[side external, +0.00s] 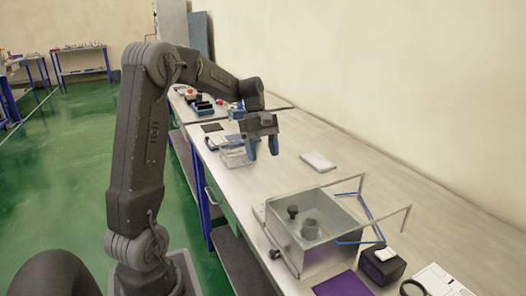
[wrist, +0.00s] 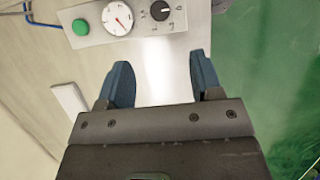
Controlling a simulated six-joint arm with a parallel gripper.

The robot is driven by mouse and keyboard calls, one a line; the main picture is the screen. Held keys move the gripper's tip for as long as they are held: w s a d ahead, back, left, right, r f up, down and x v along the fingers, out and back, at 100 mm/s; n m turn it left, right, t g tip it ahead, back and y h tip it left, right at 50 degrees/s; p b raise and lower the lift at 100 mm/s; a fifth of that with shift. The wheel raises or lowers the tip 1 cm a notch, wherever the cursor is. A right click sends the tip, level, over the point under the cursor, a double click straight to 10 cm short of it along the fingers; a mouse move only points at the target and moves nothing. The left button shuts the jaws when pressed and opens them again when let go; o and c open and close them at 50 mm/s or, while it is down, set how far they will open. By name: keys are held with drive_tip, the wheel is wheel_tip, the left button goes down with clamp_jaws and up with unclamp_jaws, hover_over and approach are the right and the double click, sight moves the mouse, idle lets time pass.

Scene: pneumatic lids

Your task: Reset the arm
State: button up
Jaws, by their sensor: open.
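My gripper (side external: 262,149) hangs above the metal workbench (side external: 290,180) in the side view, fingers pointing down. Its two blue fingers stand apart with nothing between them. In the wrist view the open gripper (wrist: 161,68) shows the same gap, with a pale surface behind it. My arm reaches over the bench from the left, its elbow raised and bent.
A metal box with a see-through top (side external: 290,250) stands on the near bench, a blue tube (side external: 368,206) beside it. A black box (side external: 382,264) and purple mat (side external: 342,284) lie nearer. A white block (side external: 318,161) and clear container (side external: 237,157) flank my gripper. The wrist view shows a gauge (wrist: 117,18) and green button (wrist: 80,27).

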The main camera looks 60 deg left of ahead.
drive_tip(key=shift+d, duration=0.1)
drive_tip(key=s+d+r+m+t+y, duration=0.2)
drive_tip(key=s+d+m, duration=0.5)
drive_tip(key=d+m, duration=0.2)
drive_tip(key=s+d+r+m+t+y, duration=0.2)
drive_tip(key=s+d+m, duration=0.5)
drive_tip(key=d, duration=0.7)
drive_tip(key=shift+m+t, duration=0.8)
drive_tip(key=shift+m, duration=0.3)
drive_tip(key=shift+c, duration=0.3)
